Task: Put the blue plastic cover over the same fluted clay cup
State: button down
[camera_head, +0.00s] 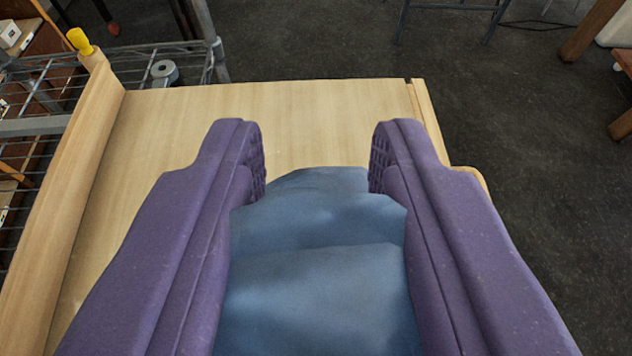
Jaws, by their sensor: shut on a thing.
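My gripper (316,160) has two purple fingers, one on each side of the picture's middle. It is shut on the blue plastic cover (315,285), which fills the space between the fingers. The cover has a faceted, cloudy blue surface and runs out of the bottom of the picture. The fluted clay cup is not visible; the cover and fingers hide what lies beneath them.
A pale wooden bench top (220,115) lies below and beyond my gripper, its visible far part bare. A raised wooden edge (85,150) runs along its left. A wire shelf (45,115) with a grey tape roll (164,73) stands at the left. Dark floor (530,150) lies right.

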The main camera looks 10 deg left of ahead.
notch_tip(320, 180, down, 11)
jog(key=b, duration=0.9)
jog(key=shift+r, duration=0.15)
jog(key=shift+f+b, duration=0.4)
jog(key=shift+b, duration=0.1)
jog(key=c, duration=0.7)
grip_release()
